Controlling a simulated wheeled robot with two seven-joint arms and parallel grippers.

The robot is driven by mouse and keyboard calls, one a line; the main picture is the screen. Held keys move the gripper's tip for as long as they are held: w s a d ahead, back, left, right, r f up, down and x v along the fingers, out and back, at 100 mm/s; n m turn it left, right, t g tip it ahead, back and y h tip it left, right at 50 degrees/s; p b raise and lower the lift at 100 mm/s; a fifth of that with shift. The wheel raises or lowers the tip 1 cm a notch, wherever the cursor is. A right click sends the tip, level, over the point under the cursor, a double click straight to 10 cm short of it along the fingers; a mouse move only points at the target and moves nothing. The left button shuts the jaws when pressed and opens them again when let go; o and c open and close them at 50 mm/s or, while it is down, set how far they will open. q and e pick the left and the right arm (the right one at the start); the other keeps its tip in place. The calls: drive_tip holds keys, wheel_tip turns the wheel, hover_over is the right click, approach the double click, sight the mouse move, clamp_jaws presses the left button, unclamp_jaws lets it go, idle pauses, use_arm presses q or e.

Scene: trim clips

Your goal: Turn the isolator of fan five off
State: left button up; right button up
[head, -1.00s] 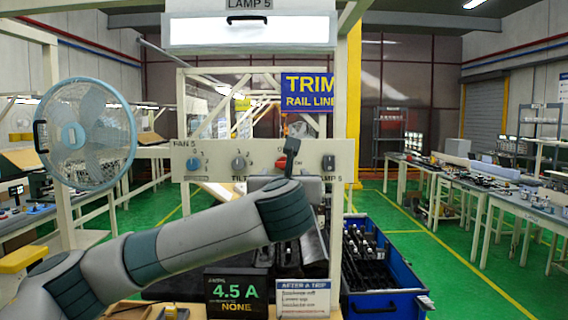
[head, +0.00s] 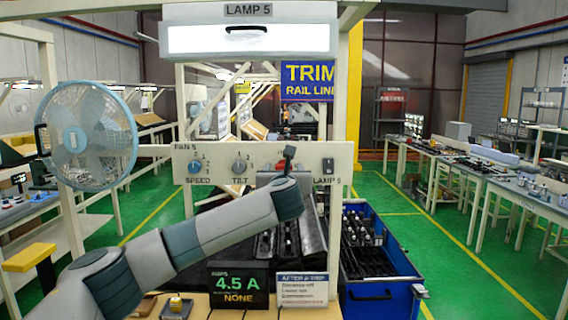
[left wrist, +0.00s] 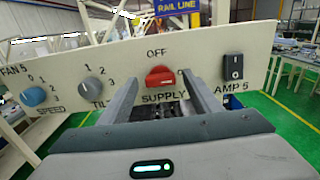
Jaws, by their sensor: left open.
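The fan five isolator is a red SUPPLY knob (left wrist: 160,76) on a cream panel (left wrist: 205,58), with OFF printed above it. Its grip looks roughly level in the left wrist view. In the head view the knob (head: 281,166) is partly hidden by my arm. My left gripper (left wrist: 161,95) is open and empty, its fingers either side of the knob's lower area; I cannot tell whether they touch it. In the head view its dark fingertip (head: 289,152) shows in front of the panel. The fan (head: 88,135) stands at the left. My right gripper is not in view.
The blue SPEED knob (left wrist: 33,96) and grey TILT knob (left wrist: 92,89) sit left of the isolator. The black LAMP 5 rocker (left wrist: 232,67) sits right of it. A 4.5 A display (head: 238,284) and a notice (head: 301,287) stand below. A blue bin (head: 385,300) is at lower right.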

use_arm(q)
drive_tip(key=shift+w, duration=0.35)
drive_tip(key=c, duration=1.1)
drive_tip(key=shift+o, duration=0.3)
